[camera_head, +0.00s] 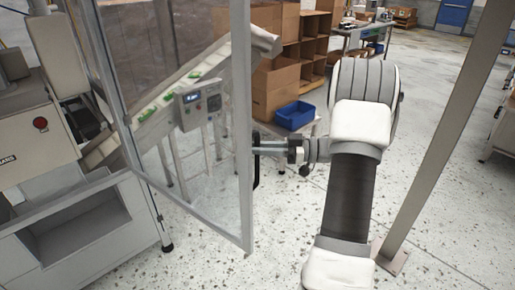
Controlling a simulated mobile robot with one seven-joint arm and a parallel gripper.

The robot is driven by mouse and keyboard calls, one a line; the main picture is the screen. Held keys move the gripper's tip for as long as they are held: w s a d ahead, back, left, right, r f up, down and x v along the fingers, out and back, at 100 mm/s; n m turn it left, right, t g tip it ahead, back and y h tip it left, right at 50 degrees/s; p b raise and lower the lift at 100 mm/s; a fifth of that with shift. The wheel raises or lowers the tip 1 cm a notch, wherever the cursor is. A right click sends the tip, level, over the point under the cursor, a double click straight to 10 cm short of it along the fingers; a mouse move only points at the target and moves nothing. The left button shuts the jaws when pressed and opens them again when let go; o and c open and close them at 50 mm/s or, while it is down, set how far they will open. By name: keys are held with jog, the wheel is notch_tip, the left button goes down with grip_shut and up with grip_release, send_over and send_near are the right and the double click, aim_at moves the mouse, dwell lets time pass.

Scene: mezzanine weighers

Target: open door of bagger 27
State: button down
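The bagger door (246,90) is a clear panel in a grey metal frame. It stands swung out from the machine body (70,235) at left, with open space behind it. A black vertical handle (257,172) is on the door's free edge. My gripper (262,147) reaches in from the right at the handle's height, and its fingers look closed around the handle. The handle shows below the fingers; the exact contact is small and partly hidden. No number 27 is readable on the machine.
Through the panel show a control box (200,104) and a sloping conveyor (165,97) with green packets. A blue bin (295,115) and cardboard boxes (275,88) stand behind my gripper. A grey post (445,130) rises at right. Speckled floor (270,240) is clear in front of the door.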

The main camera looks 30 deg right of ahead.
dwell(0.4)
jog(key=c, duration=0.8)
grip_release()
jog(key=b+v, duration=0.1)
jog(key=v, duration=1.6)
jog(key=shift+d, duration=0.2)
jog(key=shift+s, duration=0.1)
